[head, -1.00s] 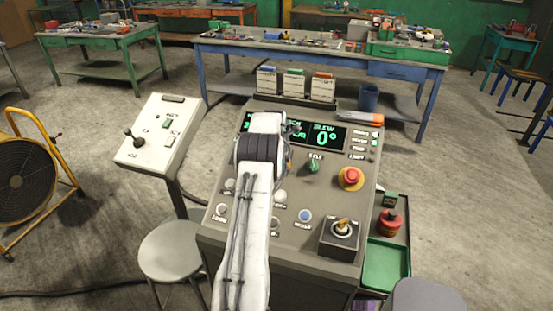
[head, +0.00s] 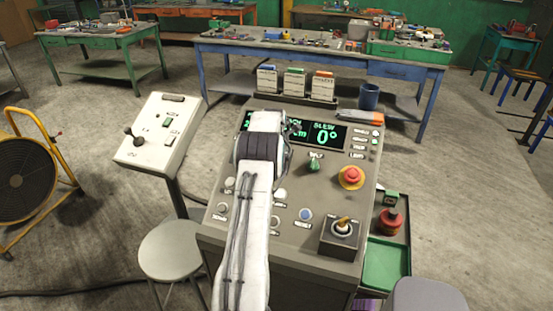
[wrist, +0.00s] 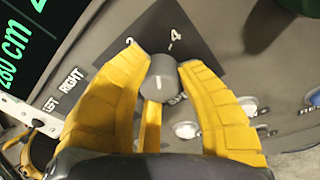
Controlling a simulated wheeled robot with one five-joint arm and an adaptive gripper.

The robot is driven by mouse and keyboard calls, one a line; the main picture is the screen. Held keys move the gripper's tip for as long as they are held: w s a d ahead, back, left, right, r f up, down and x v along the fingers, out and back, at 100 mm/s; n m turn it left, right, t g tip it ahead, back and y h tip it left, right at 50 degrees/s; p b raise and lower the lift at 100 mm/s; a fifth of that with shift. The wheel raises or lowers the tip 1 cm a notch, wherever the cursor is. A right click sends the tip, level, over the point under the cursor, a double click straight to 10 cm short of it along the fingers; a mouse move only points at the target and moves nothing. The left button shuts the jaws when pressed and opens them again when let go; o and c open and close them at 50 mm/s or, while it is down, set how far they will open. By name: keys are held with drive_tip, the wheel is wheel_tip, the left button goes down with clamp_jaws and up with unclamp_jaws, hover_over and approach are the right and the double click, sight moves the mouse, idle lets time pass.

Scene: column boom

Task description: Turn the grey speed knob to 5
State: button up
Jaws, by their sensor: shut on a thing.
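The grey speed knob (wrist: 160,82) is round, with a short white mark on its face, and sits over a dark dial plate (wrist: 186,44). A 2 and a 4 show on the plate beyond the knob; its other figures are hidden. My gripper (wrist: 158,68) has its yellow fingers on both sides of the knob and is shut on it. In the head view my arm hides the knob and the gripper.
The console panel (head: 335,205) carries a red emergency button (head: 351,175), a green selector (head: 314,165), a joystick (head: 342,228) and several small buttons near the knob. The display (head: 322,136) reads SLEW 0°. A white control box (head: 160,135) stands at left.

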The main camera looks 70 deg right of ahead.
drive_tip(key=m+b, duration=0.2)
drive_tip(key=b, duration=0.1)
drive_tip(key=shift+f, duration=0.3)
drive_tip(key=shift+r+m+h+b, duration=0.3)
drive_tip(key=shift+m+b, duration=0.75)
drive_tip(key=shift+m, duration=0.05)
drive_tip(key=o, duration=1.2)
drive_tip(key=shift+r, duration=0.1)
drive_tip(key=v, duration=1.2)
drive_tip(key=shift+o, duration=0.2)
drive_tip(key=shift+s, duration=0.1)
